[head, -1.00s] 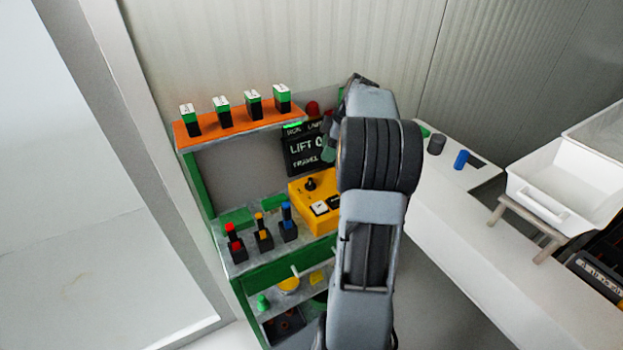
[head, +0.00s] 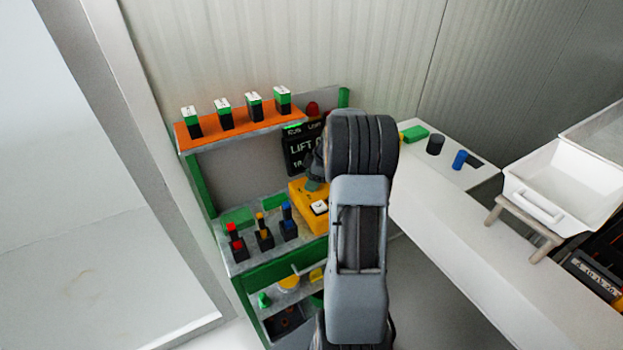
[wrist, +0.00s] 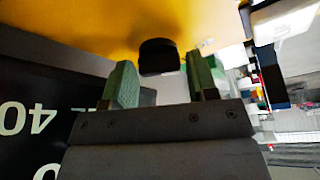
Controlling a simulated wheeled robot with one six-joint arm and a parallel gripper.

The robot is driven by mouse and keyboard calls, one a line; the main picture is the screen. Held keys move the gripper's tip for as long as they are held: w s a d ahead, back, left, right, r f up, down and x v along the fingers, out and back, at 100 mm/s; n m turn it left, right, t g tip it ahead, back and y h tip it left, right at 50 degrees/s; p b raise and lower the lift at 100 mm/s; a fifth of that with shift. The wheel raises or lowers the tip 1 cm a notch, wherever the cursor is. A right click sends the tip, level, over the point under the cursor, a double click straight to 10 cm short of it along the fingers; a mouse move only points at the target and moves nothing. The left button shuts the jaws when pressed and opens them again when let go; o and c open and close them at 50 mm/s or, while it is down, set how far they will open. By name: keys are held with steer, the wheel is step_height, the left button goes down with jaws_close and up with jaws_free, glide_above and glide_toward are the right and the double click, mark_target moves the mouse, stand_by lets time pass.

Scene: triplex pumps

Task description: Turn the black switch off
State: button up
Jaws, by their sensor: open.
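The black switch (wrist: 158,56) is a dark knob on the yellow control box (wrist: 60,18) in the wrist view. My gripper (wrist: 160,64) is open, its two green fingers pointing toward the box. The switch shows between and slightly beyond the fingertips, with a gap on each side; contact cannot be seen. In the head view the yellow box (head: 300,197) sits on the bench, and my arm and gripper cover the switch and the box's right part.
A dark text screen (head: 296,157) stands close behind the box. A white button (head: 319,208) is on the box. Levers with red (head: 236,244), yellow and blue tops stand to the left. An orange shelf (head: 240,132) overhangs the bench. A white counter (head: 440,215) is at right.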

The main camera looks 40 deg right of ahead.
steer(key=shift+c, duration=0.5)
steer(key=c, duration=0.5)
steer(key=shift+c, duration=0.2)
steer(key=shift+f+b, duration=0.1)
steer(key=shift+b, duration=0.3)
steer(key=shift+f+m+t+b, duration=0.15)
steer(key=shift+m+t+b, duration=0.15)
steer(key=shift+m+b, duration=0.5)
steer(key=m+b, duration=0.2)
steer(key=m+h+b, duration=0.1)
steer(key=m+b, duration=0.1)
steer(key=shift+a+t+h, duration=0.1)
steer(key=shift+t+h, duration=0.2)
steer(key=shift+t, duration=0.1)
steer(key=m, duration=0.1)
steer(key=m+h+b, duration=0.1)
steer(key=m, duration=0.1)
steer(key=shift+r+m, duration=0.25)
steer(key=shift+m, duration=0.05)
steer(key=shift+a+m+h, duration=0.1)
steer(key=shift+m+h, duration=0.5)
steer(key=shift+m, duration=0.9)
